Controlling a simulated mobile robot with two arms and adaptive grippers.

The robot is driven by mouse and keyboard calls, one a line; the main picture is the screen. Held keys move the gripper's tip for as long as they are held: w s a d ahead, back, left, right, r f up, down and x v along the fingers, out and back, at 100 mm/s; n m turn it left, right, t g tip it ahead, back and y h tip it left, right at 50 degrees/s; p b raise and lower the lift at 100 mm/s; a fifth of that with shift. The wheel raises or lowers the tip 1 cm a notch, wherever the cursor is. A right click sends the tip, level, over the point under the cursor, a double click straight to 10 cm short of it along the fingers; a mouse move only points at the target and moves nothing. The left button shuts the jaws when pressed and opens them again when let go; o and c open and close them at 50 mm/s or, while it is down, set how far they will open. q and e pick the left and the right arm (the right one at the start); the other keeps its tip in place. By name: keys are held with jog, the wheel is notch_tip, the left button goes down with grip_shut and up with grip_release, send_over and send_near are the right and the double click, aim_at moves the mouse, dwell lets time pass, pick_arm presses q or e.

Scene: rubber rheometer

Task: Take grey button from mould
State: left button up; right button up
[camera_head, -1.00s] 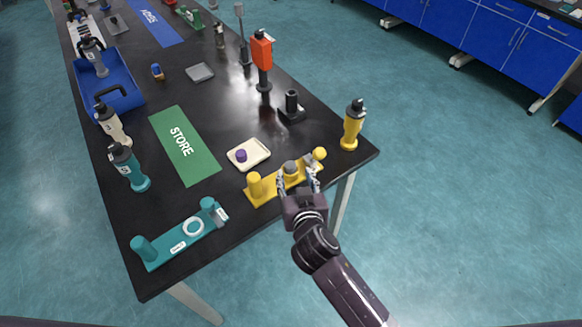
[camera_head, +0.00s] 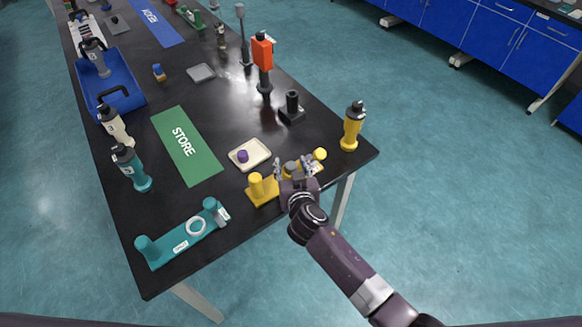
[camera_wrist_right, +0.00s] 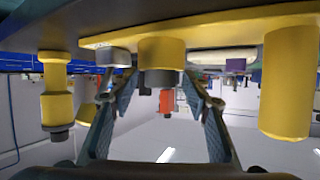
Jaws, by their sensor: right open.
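The yellow mould (camera_head: 262,188) lies near the front right corner of the black table. It has a tall post at its left end and a knob at its right. The grey button (camera_head: 291,167) sits at its middle; the right wrist view, which looks upside down, shows the dark grey button (camera_wrist_right: 160,78) on a short yellow boss. My right gripper (camera_head: 293,166) is open, with one finger on each side of the button. In the wrist view its fingers (camera_wrist_right: 158,100) look apart from the button. My left gripper is not in view.
A cream tray (camera_head: 262,162) with a purple button stands just behind the mould. A teal mould (camera_head: 170,250) lies to the left. A yellow bottle (camera_head: 352,125) stands right of the mould, and a black stand (camera_head: 292,105) behind it. The green STORE mat (camera_head: 195,165) is clear.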

jog(key=shift+c, duration=0.3)
jog(key=shift+s, duration=0.1)
jog(key=c, duration=1)
jog(key=shift+c, duration=0.2)
